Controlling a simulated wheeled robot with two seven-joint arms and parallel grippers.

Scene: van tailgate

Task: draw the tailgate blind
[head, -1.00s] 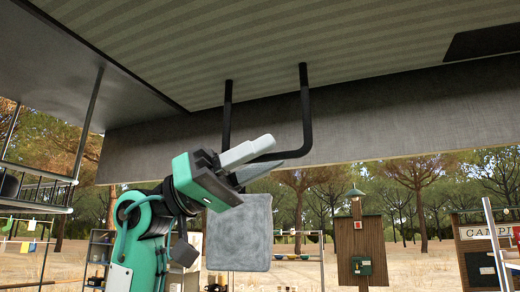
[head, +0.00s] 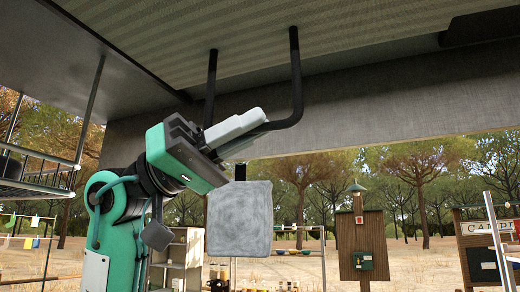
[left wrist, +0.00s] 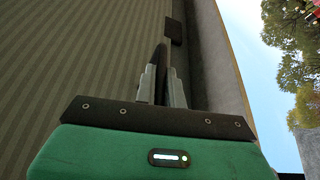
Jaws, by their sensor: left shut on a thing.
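The blind (head: 200,25) is a grey striped panel overhead; I take it to be the tailgate blind. It also fills the left of the left wrist view (left wrist: 60,60). A black U-shaped handle (head: 297,80) hangs from it on two posts. My left gripper (head: 252,132) is shut on the handle's lower bar, its pale fingers pointing up and right. In the left wrist view the dark handle bar (left wrist: 160,58) sits between the fingertips (left wrist: 161,80). The fingers hide part of the bar. My right gripper is not in view.
A plain grey beam (head: 380,112) runs behind the blind, with a black recess (head: 485,25) at top right. A grey square pad (head: 240,218) hangs below the gripper. A rack (head: 35,172) stands at left. Beyond are a wooden post board (head: 361,245), a sign and trees.

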